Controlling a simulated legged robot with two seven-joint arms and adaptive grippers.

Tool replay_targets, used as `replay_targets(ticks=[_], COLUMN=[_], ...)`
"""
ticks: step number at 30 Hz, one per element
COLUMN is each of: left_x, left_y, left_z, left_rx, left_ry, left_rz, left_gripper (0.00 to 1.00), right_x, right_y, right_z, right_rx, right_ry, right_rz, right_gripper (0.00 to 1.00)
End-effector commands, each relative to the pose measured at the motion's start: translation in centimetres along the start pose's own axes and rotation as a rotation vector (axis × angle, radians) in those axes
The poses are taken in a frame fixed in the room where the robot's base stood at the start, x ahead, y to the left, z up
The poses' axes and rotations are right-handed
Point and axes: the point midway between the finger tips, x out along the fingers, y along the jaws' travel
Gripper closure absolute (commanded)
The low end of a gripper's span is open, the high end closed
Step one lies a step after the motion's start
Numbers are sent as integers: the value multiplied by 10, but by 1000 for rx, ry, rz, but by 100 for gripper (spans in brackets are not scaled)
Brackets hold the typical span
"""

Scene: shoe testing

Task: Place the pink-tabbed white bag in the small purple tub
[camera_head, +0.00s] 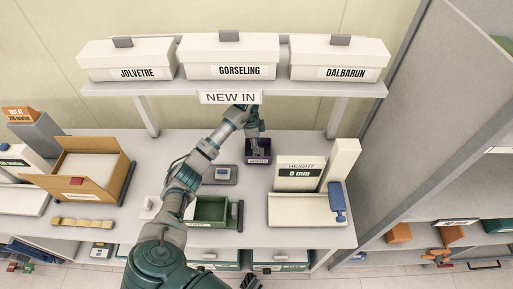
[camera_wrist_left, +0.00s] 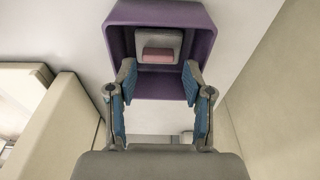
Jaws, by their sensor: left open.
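The small purple tub (camera_head: 258,160) stands on the table below the shelf in the head view. It also shows at the top of the left wrist view (camera_wrist_left: 118,40). The white bag (camera_wrist_left: 158,38) with its pink tab (camera_wrist_left: 158,54) lies inside the tub. My left gripper (camera_head: 255,147) reaches down over the tub. In the left wrist view its two fingers (camera_wrist_left: 159,78) are spread apart at the tub's near side, with a gap between them and the bag.
The height gauge (camera_head: 299,173) stands right of the tub. A flat grey device (camera_head: 220,175) and a green open box (camera_head: 210,211) are to the left and front. Above is the shelf (camera_head: 235,89) with white boxes (camera_head: 230,50). An open cardboard box (camera_head: 85,170) stands far left.

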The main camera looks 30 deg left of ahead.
Motion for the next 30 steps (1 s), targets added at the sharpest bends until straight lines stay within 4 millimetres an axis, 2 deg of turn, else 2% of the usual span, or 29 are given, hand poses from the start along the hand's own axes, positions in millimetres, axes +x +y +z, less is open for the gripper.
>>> replay_targets(ticks=[1,6,12,30], left_x=[-16,-52,-76,-81], left_y=[-1,-2,-1,0], left_z=[0,1,1,0], left_rx=[0,0,0,0], left_ry=[2,2,3,1], left_rz=[-6,-4,-1,1], left_gripper=[49,49,49,49], right_x=[3,7,11,12], right_y=[-2,-1,0,0], right_z=[6,12,14,15], right_rx=[-1,-2,-2,-2], right_ry=[-8,-8,-9,-10], right_rz=[-3,-2,0,0], right_gripper=[26,26,26,26])
